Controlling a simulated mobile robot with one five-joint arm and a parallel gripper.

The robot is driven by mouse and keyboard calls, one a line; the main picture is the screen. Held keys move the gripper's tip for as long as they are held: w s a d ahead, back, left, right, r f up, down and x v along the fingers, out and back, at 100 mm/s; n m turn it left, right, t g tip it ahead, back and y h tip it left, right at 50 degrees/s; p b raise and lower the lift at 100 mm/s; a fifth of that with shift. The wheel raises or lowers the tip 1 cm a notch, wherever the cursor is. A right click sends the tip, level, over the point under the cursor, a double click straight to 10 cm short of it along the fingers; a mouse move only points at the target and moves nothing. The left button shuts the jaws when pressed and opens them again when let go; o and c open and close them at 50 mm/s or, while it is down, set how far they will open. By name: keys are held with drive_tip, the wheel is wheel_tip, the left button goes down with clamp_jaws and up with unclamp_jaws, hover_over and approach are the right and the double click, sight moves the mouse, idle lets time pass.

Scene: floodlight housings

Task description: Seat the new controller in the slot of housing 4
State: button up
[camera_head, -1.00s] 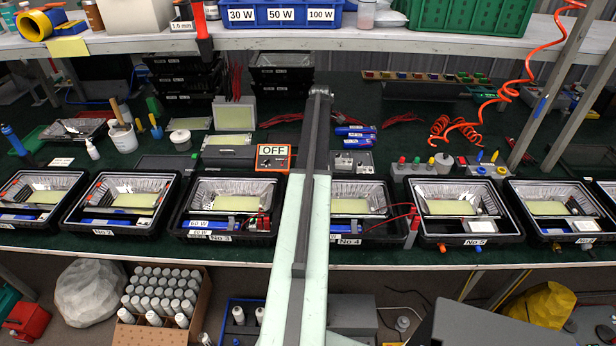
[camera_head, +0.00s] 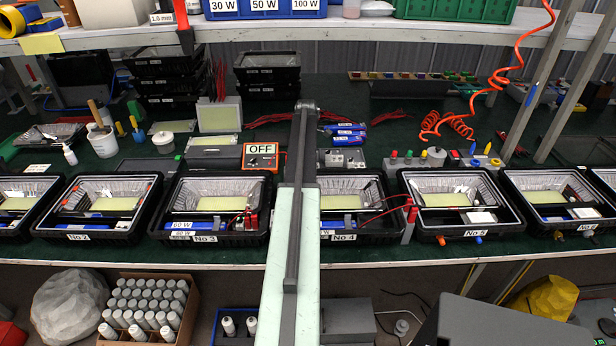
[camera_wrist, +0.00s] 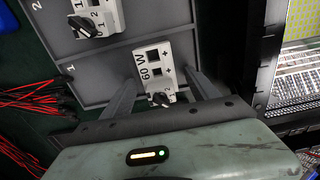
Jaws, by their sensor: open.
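A white controller (camera_wrist: 154,72) marked "60 W", with plus signs and a dark dial, lies in compartment 1 of a grey tray (camera_wrist: 95,70) in the wrist view. My gripper (camera_wrist: 160,76) is open, with one finger on each side of this controller; I cannot tell whether they touch it. A second white controller (camera_wrist: 97,17) lies in compartment 2. In the head view, the grey tray (camera_head: 331,165) stands behind housing 4 (camera_head: 374,239), and my arm hides part of both. The slot of housing 4 is not clear to me. My gripper is hidden in the head view.
Red leads run from housing 4 to red clips (camera_head: 411,213) at its right. Housing 3 (camera_head: 240,239) and housing 5 (camera_head: 505,230) stand on either side. An orange meter reading OFF (camera_head: 262,157) is behind housing 3. Red wires (camera_wrist: 22,150) lie beside the tray.

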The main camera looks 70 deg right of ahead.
drive_tip(key=shift+f, duration=0.15)
clamp_jaws()
wheel_tip(320, 180, up, 10)
drive_tip(key=p, duration=1)
drive_tip(key=shift+r+p, duration=0.2)
drive_tip(key=shift+p, duration=0.15)
drive_tip(key=shift+f, duration=0.1)
